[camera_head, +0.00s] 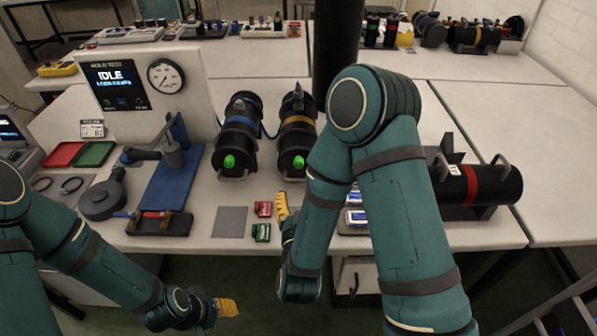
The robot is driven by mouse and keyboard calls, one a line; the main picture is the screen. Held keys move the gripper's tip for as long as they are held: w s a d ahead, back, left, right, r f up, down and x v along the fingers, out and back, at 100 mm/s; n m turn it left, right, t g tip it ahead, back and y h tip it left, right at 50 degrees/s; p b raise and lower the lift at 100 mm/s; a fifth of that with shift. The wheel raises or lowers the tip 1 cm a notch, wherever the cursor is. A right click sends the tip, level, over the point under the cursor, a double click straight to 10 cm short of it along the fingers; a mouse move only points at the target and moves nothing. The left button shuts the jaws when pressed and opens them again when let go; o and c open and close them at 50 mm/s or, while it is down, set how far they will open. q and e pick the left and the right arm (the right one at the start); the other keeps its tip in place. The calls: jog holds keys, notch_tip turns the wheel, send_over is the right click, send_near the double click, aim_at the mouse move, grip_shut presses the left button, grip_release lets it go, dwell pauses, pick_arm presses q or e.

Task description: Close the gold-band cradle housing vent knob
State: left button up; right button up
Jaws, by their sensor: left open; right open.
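The gold-band cylinder (296,145) is black with a gold band and lies in a cradle on the table, its near end facing me. A green knob (298,162) sits on that near end. A dark pointed fitting (298,97) stands on its top at the far end; I cannot tell whether the vent is open. My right gripper (283,206), with yellow fingers, is open at the table's front part, below and nearer than the green knob, apart from it. My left gripper (227,307) is open and empty, low in front of the table edge.
A blue-band cylinder (237,145) with a green knob stands just left. A red-band cylinder (468,185) lies at right, partly behind my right arm. Red (263,209) and green (261,232) small blocks lie near my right gripper. A gauge panel (150,82) reads IDLE.

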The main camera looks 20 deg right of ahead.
aim_at(299, 166)
jog(key=x, duration=1.1)
jog(key=shift+w+d+r, duration=0.1)
jog(key=shift+w+d, duration=0.05)
jog(key=shift+w, duration=0.15)
grip_shut()
